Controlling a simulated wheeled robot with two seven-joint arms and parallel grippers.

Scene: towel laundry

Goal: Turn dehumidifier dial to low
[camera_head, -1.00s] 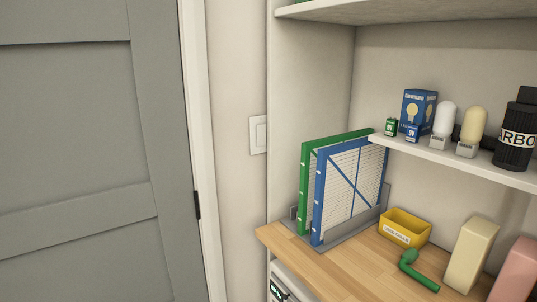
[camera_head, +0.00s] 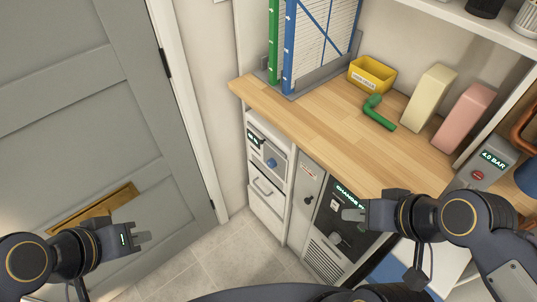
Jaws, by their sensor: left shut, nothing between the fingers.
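A white unit (camera_head: 283,165) stands under the left end of the wooden counter, with a small lit display and a blue dial (camera_head: 271,163) on its front. It looks like the dehumidifier; the dial's setting is too small to read. My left gripper (camera_head: 143,238) is shut and empty in front of the grey door, well left of the unit and apart from it. My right gripper (camera_head: 350,215) is in front of a dark panel (camera_head: 340,225) right of the unit. Its fingers are seen too edge-on to tell whether they are open.
The dark panel has a lit "CHANGE" display, partly hidden, and a vent below. The counter (camera_head: 320,120) overhangs the units. It bears blue and green filters, a yellow bin (camera_head: 371,76), a green elbow pipe (camera_head: 378,113) and two blocks. Tiled floor (camera_head: 215,265) is free before the door.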

